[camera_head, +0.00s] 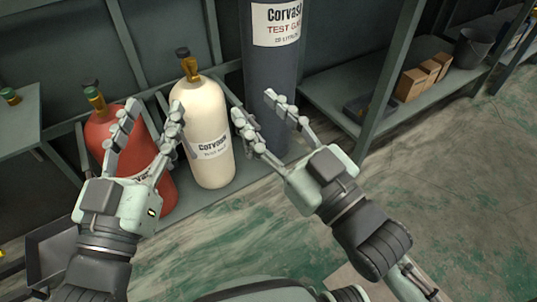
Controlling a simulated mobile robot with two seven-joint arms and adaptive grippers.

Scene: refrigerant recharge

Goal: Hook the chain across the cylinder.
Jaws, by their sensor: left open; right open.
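My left gripper (151,112) is open and empty in front of the red and cream cylinders. My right gripper (254,106) is open and empty in front of the dark cylinder's lower part, right of the cream one. I cannot make out a chain or its hook.
A grey shelf (330,88) at the right holds cardboard boxes (411,84) and a dark bucket (472,47). A grey bench (22,125) stands at the far left. The worn green-grey floor (440,165) at the right is clear.

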